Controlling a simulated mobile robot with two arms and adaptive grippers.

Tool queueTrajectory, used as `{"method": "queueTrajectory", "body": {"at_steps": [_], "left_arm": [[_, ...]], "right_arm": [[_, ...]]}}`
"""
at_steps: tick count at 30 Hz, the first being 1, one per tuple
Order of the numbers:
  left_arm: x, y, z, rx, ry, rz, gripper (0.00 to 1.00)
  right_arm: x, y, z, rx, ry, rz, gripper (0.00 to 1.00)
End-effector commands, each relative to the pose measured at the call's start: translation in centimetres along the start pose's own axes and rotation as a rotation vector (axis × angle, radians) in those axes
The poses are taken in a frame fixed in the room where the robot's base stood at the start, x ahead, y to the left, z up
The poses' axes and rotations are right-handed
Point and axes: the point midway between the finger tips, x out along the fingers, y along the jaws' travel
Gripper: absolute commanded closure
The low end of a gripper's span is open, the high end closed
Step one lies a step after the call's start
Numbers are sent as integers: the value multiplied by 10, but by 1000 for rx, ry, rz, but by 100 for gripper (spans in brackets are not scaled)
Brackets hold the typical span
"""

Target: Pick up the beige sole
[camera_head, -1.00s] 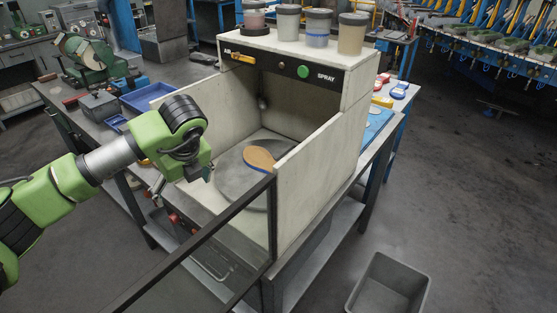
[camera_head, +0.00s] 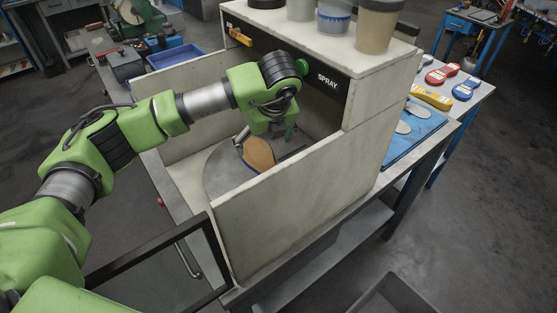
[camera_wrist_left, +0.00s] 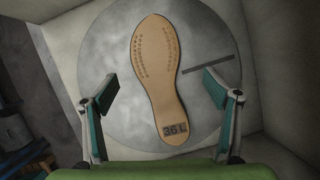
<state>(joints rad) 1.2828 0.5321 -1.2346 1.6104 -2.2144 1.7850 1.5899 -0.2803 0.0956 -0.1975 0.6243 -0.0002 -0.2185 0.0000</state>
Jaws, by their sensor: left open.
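The beige sole (camera_head: 258,153) lies on a round grey turntable (camera_head: 218,178) inside the spray booth in the head view. In the left wrist view the sole (camera_wrist_left: 158,75) is seen from above, its heel marked "36 L" pointing towards my gripper. My left gripper (camera_head: 268,140) is inside the booth, above the sole and partly covering it in the head view. In the left wrist view the left gripper (camera_wrist_left: 165,92) is open, with one finger on either side of the sole's heel half and clear of its edges. My right gripper is not in view.
The booth's pale side wall (camera_head: 300,200) stands close in front of my arm. Several paint pots, one of them beige-grey (camera_head: 378,25), stand on the booth top. A blue mat (camera_head: 412,138) with pale soles lies at right. A blue tray (camera_head: 174,57) sits behind at left.

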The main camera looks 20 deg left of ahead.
Motion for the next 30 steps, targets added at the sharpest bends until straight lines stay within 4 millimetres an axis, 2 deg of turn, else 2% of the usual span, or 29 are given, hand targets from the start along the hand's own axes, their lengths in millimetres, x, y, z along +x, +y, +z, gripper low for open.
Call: {"method": "queueTrajectory", "body": {"at_steps": [3, 7, 10, 15, 22, 23, 27, 28, 30], "left_arm": [[12, 2, 1, 0, 0, 3, 20], [26, 5, 4, 0, 1, 5, 20], [41, 8, 6, 1, 2, 5, 20], [62, 6, 5, 1, 0, 2, 20], [64, 6, 5, 1, -1, 0, 20], [64, 6, 5, 1, -1, 0, 22], [64, 6, 5, 1, -1, 0, 59], [64, 6, 5, 1, -1, 0, 64], [64, 6, 5, 1, -1, 0, 64]], "right_arm": [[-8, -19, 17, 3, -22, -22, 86], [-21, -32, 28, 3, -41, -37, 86], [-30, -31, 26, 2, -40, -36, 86], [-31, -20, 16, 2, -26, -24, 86], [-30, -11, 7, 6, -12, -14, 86], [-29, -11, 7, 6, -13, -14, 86], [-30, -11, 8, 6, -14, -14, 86], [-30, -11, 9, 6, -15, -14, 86], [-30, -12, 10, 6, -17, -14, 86]]}}
